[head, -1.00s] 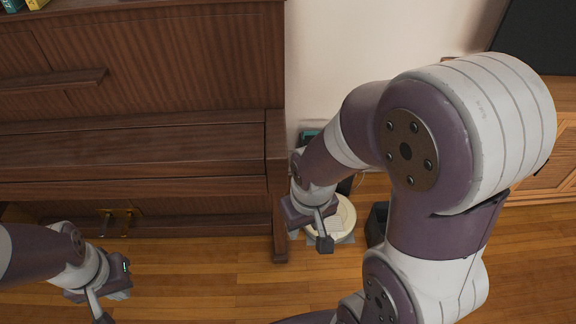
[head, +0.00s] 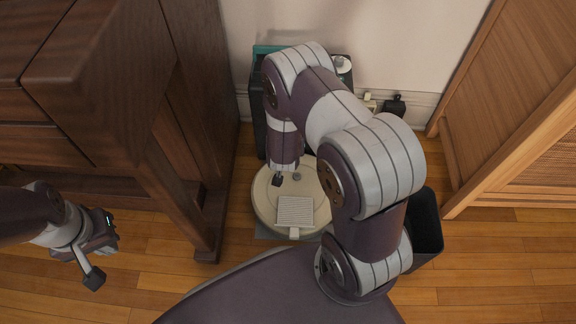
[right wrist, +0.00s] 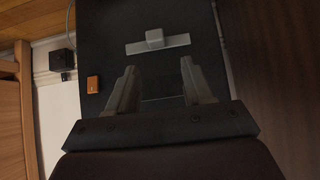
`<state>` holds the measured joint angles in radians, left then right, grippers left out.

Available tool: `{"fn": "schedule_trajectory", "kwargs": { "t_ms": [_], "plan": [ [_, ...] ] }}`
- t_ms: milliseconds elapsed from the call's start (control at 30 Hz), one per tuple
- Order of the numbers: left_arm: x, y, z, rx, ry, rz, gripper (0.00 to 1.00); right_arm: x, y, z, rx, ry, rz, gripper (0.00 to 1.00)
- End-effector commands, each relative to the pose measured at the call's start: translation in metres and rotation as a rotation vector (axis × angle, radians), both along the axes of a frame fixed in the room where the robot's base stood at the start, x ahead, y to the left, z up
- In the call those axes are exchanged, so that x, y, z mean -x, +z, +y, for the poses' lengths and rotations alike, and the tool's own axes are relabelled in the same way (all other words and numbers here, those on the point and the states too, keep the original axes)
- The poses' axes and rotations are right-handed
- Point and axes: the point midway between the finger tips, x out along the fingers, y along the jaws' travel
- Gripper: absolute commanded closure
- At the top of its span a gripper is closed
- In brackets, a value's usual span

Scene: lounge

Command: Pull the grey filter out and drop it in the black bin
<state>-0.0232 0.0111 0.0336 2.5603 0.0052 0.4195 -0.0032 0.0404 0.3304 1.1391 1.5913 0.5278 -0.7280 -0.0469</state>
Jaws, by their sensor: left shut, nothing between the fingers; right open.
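The grey filter (right wrist: 176,46) shows in the right wrist view as a narrow grey strip with a square tab, set in the dark front of a standing unit (right wrist: 115,20). My right gripper (right wrist: 160,88) is open, its two fingers pointing at that front, apart from the tab, with nothing between them. The black bin (head: 428,225) stands on the floor at the right, partly behind my right arm. My left gripper (head: 104,236) is shut and empty, low at the left, far from the unit.
A round cream robot vacuum (head: 262,205) sits before the unit, with a pale ribbed panel (head: 295,211) on it. A dark wooden piano (head: 120,90) stands left, a wooden cabinet (head: 520,110) right. A black plug (head: 395,106) is at the wall.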

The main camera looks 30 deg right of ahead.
Motion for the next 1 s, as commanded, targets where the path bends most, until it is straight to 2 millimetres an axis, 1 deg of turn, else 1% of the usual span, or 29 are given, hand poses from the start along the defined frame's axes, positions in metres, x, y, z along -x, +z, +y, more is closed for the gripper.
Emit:
{"fn": "schedule_trajectory", "kwargs": {
  "t_ms": [33, 167, 233, 600, 833, 1000],
  "plan": [
    [0.000, -0.014, 0.000, 0.000, 0.000, -0.001, 1.00, 0.001, -0.017, -0.002, 0.009, -0.008, -0.009, 0.49],
    [0.000, -0.020, 0.000, 0.000, 0.000, -0.002, 1.00, -0.001, -0.023, -0.007, 0.020, -0.019, -0.018, 0.49],
    [0.000, -0.026, 0.000, 0.000, 0.000, -0.002, 1.00, -0.005, -0.028, -0.009, 0.018, -0.019, -0.018, 0.49],
    [0.000, -0.075, 0.000, 0.000, 0.000, -0.001, 1.00, -0.036, -0.064, -0.028, 0.017, -0.017, -0.017, 0.49],
    [0.000, -0.085, 0.000, 0.000, 0.000, -0.001, 1.00, -0.052, -0.078, -0.038, 0.018, -0.017, -0.015, 0.49],
    [0.000, -0.089, 0.000, 0.000, 0.000, -0.001, 1.00, -0.059, -0.084, -0.042, 0.019, -0.016, -0.015, 0.49]
  ]
}}
